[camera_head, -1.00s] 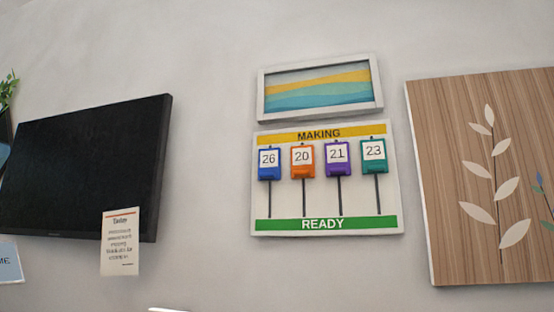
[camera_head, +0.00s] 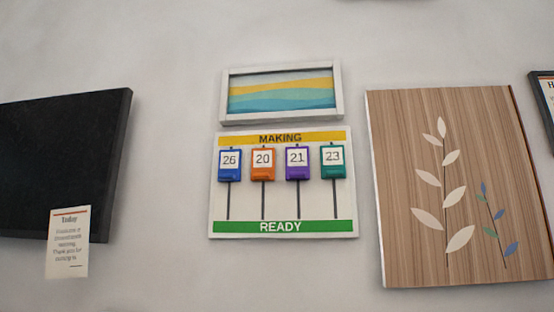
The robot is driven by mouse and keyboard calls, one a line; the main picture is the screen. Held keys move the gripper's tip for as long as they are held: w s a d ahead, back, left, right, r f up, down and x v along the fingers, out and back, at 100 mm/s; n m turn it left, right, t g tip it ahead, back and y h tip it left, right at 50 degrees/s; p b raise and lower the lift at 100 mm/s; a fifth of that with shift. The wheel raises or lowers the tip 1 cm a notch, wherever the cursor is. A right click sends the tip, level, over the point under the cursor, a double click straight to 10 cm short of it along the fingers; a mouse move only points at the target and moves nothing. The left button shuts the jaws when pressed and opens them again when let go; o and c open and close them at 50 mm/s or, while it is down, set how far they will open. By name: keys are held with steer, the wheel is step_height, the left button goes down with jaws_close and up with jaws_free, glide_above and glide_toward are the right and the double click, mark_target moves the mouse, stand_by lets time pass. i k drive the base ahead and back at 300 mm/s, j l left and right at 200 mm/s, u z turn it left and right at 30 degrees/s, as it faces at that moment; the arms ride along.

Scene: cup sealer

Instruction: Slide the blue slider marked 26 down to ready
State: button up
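The blue slider marked 26 (camera_head: 230,165) is at the top of its vertical track, the leftmost one on the white wall board (camera_head: 217,205). It sits just under the yellow MAKING strip (camera_head: 280,138). The green READY strip (camera_head: 281,227) runs along the bottom of the board. The orange slider 20 (camera_head: 263,164), the purple slider 21 (camera_head: 297,164) and the green slider 23 (camera_head: 333,162) are also at the top of their tracks. My gripper is not in view.
A framed striped picture (camera_head: 282,92) hangs just above the board. A black screen (camera_head: 58,165) with a paper note (camera_head: 69,242) is on the left. A wooden leaf panel (camera_head: 400,180) is on the right. The wall in front of the board is clear.

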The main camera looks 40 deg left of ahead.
mark_target(230, 169)
steer(key=u, duration=1.5)
